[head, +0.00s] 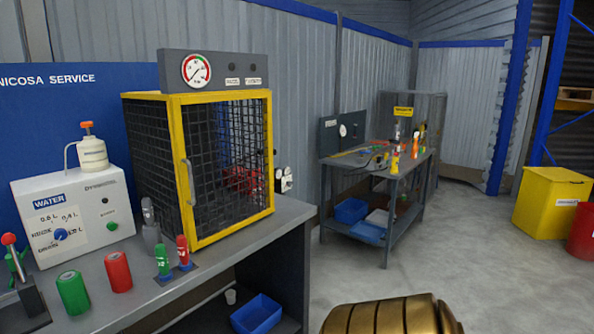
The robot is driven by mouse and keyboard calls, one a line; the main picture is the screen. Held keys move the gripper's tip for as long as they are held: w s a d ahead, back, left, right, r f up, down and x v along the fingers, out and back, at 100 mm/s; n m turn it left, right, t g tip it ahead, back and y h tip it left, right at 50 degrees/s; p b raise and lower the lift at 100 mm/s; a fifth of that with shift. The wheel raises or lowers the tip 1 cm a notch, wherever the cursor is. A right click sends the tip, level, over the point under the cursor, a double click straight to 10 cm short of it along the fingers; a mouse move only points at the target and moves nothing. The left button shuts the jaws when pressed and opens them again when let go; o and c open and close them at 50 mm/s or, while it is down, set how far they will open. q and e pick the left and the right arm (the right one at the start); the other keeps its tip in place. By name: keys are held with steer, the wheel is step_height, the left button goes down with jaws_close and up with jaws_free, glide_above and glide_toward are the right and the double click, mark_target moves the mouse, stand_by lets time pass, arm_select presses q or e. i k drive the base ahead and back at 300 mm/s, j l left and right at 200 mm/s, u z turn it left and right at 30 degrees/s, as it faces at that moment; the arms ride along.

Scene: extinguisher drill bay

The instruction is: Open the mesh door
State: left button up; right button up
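The mesh door (226,160) is the front of a yellow-framed cage on the near workbench, left of centre in the head view. It has a yellow frame and dark wire mesh and looks shut against the cage. A grey vertical handle (188,183) is on its left edge. A red object (243,180) shows blurred through the mesh. Neither of my grippers is in view, and nothing touches the handle.
Green and red cylinders (118,272) stand at the bench front. A small green-and-red pair (183,252) stands just before the door's lower left corner, beside a grey upright piece (150,225). A white WATER box (75,215) is left. Open floor (350,275) lies right.

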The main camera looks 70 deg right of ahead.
mark_target(184, 168)
steer(key=z, duration=1.9)
